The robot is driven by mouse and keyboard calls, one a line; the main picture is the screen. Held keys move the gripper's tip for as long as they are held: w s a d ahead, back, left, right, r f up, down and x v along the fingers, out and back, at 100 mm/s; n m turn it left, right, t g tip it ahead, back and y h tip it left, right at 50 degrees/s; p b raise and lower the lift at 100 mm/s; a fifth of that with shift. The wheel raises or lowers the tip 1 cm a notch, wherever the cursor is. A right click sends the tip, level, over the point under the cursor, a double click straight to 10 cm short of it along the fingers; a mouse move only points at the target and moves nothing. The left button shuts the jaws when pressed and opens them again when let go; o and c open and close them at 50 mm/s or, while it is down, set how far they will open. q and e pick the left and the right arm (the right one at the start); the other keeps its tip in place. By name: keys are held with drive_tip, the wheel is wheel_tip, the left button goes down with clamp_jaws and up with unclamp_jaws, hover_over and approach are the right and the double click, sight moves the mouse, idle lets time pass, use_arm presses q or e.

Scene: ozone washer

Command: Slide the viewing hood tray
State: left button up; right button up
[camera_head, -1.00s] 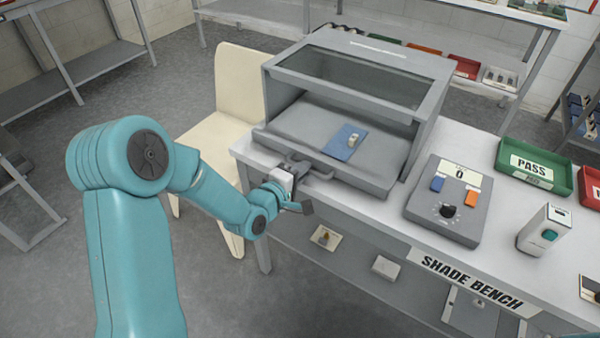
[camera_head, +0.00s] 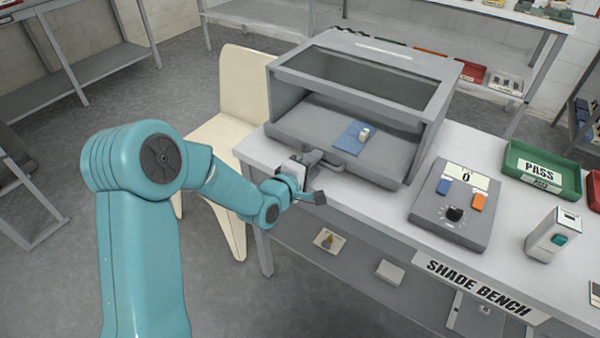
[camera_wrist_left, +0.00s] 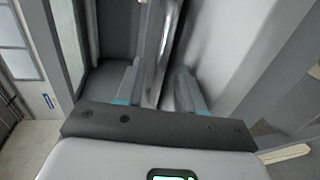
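The viewing hood (camera_head: 365,75) is a grey box with a dark window on top and an open front, standing on the bench. Its grey tray (camera_head: 300,118) lies in the opening, with its front lip close to the hood's front edge. A blue card (camera_head: 352,136) with a small pale piece on it lies on the tray. My left gripper (camera_head: 318,164) is at the handle (camera_head: 345,166) on the tray's front. In the left wrist view the fingers (camera_wrist_left: 157,80) stand on either side of the metallic handle bar (camera_wrist_left: 158,45) and look closed on it. My right gripper is not in view.
Right of the hood are a grey control box (camera_head: 455,205), a green PASS tray (camera_head: 540,170) and a white device (camera_head: 553,235). A cream chair (camera_head: 235,100) stands left of the bench. Bare bench top (camera_head: 385,215) lies in front of the hood.

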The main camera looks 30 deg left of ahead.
use_arm(q)
drive_tip(key=b+v, duration=1)
drive_tip(key=v, duration=0.6)
drive_tip(key=shift+w+a, duration=0.1)
